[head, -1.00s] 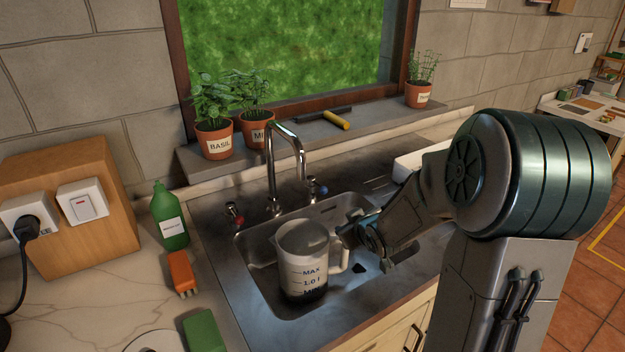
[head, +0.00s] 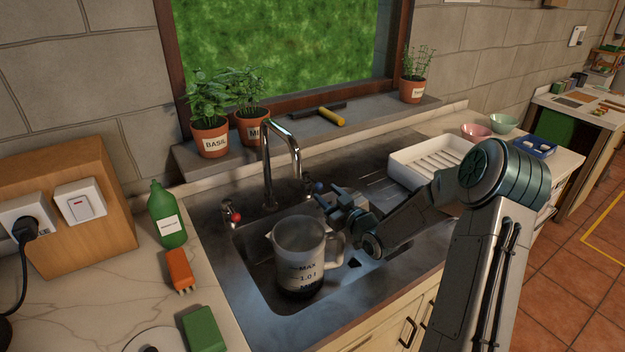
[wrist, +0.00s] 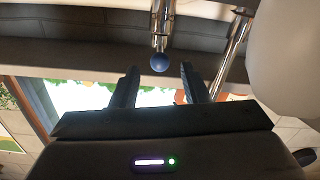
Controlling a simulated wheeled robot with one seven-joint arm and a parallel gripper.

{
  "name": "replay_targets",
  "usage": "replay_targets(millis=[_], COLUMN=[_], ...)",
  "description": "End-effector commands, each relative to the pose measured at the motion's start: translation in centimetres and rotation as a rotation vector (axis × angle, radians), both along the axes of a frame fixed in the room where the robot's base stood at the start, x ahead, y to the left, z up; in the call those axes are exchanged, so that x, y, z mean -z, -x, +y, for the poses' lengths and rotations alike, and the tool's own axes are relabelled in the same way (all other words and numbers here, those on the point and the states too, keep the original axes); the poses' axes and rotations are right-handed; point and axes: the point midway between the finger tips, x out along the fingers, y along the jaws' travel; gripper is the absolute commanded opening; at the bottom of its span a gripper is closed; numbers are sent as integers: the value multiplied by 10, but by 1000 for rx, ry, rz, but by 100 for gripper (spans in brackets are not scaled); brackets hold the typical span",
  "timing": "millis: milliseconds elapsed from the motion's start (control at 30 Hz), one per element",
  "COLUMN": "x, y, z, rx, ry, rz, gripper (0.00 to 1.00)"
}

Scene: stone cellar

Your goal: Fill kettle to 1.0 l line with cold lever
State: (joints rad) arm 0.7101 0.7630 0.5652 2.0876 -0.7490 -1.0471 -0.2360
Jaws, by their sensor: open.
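The kettle (head: 297,262) is a translucent jug with MAX, 1.0 l and a lower mark. It stands upright in the sink (head: 255,285), under or close to the tap spout (head: 294,170), its handle (head: 335,250) to the right. The cold lever has a blue knob (head: 318,187); the wrist view shows the knob (wrist: 159,62) ahead, between the two fingers. The red-knobbed lever (head: 235,216) is on the left. My gripper (head: 328,199) is open and empty, its fingertips near the blue knob. I cannot tell whether they touch it, or how much water is in the kettle.
A white drying rack (head: 430,160) stands right of the sink. A green bottle (head: 166,215), an orange brush (head: 180,270) and a green sponge (head: 203,328) are on the left counter. Potted herbs (head: 210,136) and a yellow-handled tool (head: 326,115) occupy the sill.

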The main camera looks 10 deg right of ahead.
Motion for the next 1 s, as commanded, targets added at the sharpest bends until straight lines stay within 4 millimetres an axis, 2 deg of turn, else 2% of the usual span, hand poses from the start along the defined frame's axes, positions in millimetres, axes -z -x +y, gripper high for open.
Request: replay_targets(millis=[200,400,600,867,1000], x=[-2,-1,0,0,0], y=[-43,-68,-78,-78,-78], z=[19,30,34,34,33], rx=[-1,0,0,1,1], ry=[-1,-1,-1,0,1], rz=[0,0,1,1,2], gripper=[41,41,41,41,2])
